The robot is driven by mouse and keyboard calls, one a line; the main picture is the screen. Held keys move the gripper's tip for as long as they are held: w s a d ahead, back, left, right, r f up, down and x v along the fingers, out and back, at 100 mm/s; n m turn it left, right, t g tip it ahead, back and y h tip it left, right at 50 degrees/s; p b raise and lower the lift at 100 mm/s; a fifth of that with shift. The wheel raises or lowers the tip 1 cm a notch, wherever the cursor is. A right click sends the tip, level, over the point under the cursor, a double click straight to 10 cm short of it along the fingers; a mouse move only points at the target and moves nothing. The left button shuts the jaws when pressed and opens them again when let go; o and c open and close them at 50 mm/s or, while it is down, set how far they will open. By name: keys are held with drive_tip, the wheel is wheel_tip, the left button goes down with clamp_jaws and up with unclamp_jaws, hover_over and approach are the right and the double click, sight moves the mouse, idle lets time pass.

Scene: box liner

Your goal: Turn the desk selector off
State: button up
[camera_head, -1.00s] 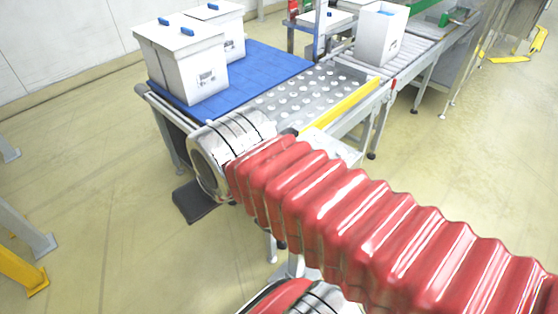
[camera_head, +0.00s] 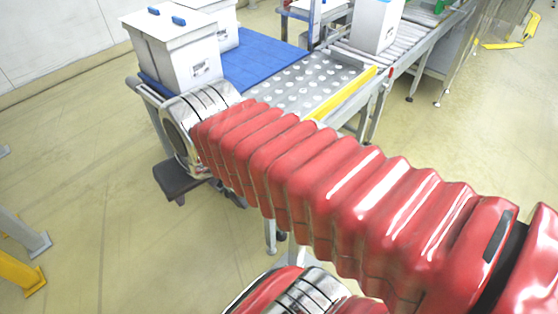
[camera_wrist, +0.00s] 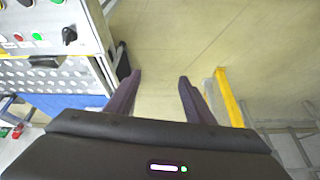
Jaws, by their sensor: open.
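A grey control panel (camera_wrist: 50,28) is at the upper left of the wrist view. A black knob (camera_wrist: 68,35), which looks like a selector, stands near its right edge. Its exact setting is too small to tell. A green button (camera_wrist: 37,36) and a red button (camera_wrist: 18,37) sit to its left. My gripper (camera_wrist: 160,77) is open and empty, with its two dark fingers over bare floor. The knob is to the left of the fingers and apart from them. The gripper is hidden behind my red arm in the head view.
A perforated metal table (camera_head: 300,88) with a blue mat (camera_head: 262,55) carries white lidded boxes (camera_head: 178,50). A yellow bar (camera_head: 345,92) edges it. An open white box (camera_head: 376,28) stands on the roller conveyor beyond. A yellow post (camera_wrist: 229,98) is right of my gripper. The floor is otherwise fairly clear.

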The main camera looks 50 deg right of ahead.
drive_tip(key=d+m+g+y, duration=0.3)
drive_tip(key=d+m+y, duration=0.1)
drive_tip(key=d+m, duration=1.8)
drive_tip(key=d, duration=0.7)
drive_tip(key=shift+s+f, duration=0.25)
drive_tip(key=shift+f, duration=0.1)
drive_tip(key=x, duration=1.3)
drive_tip(key=shift+w+f, duration=0.1)
drive_tip(key=shift+f, duration=0.3)
drive_tip(key=shift+c, duration=0.5)
